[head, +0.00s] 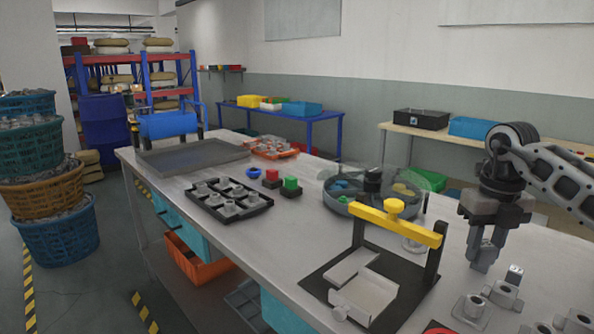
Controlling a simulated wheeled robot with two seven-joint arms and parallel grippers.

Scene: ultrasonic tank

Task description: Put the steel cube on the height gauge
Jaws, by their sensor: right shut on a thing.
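My left gripper is not in view.
Several grey metal fittings (471,308) and a small block (514,275) stand near the right gripper. A round tank (345,208) is behind the gauge.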

